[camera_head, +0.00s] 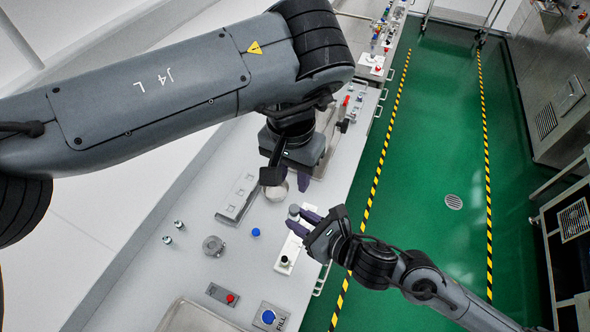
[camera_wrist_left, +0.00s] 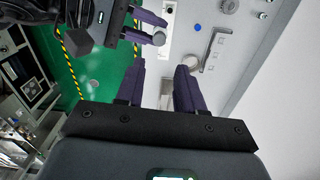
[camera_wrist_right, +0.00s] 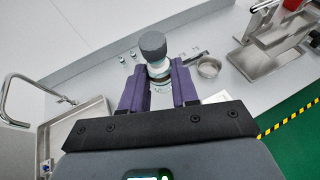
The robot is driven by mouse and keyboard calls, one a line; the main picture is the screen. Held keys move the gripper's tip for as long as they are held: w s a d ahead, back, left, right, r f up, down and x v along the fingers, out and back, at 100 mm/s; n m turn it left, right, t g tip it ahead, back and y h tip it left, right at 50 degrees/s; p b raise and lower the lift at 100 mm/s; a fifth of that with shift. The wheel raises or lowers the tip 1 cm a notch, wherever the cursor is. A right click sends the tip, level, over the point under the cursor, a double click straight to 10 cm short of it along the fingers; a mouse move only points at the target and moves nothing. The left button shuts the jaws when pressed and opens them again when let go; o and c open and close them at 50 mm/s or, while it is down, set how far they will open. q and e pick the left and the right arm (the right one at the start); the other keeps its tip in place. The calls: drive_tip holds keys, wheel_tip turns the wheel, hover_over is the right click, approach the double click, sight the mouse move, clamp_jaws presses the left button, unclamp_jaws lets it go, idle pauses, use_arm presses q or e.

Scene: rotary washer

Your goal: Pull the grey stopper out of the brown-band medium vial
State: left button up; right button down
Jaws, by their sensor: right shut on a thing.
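The vial (camera_wrist_right: 158,72) stands between my right gripper's fingers, with a round grey stopper (camera_wrist_right: 153,44) on its top. The stopper also shows in the head view (camera_head: 294,210) and in the left wrist view (camera_wrist_left: 159,38). My right gripper (camera_head: 301,223) is shut on the vial, below the stopper. My left gripper (camera_wrist_left: 162,82) is open and empty. In the head view it (camera_head: 288,182) is up the picture from the stopper, apart from it.
A white rack (camera_head: 290,246) with a dark-topped vial (camera_head: 284,261) lies beside my right gripper. Buttons (camera_head: 230,298) sit near the front. Green floor is right of the counter.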

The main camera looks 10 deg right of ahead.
sight(294, 208)
use_arm(q)
wheel_tip(294, 208, down, 11)
drive_tip(key=shift+d+f, duration=0.1)
idle(0.4)
drive_tip(key=shift+c, duration=0.4)
clamp_jaws()
drive_tip(key=shift+c, duration=1.4)
unclamp_jaws()
clamp_jaws()
drive_tip(key=shift+r, duration=0.3)
drive_tip(key=shift+r, duration=2.4)
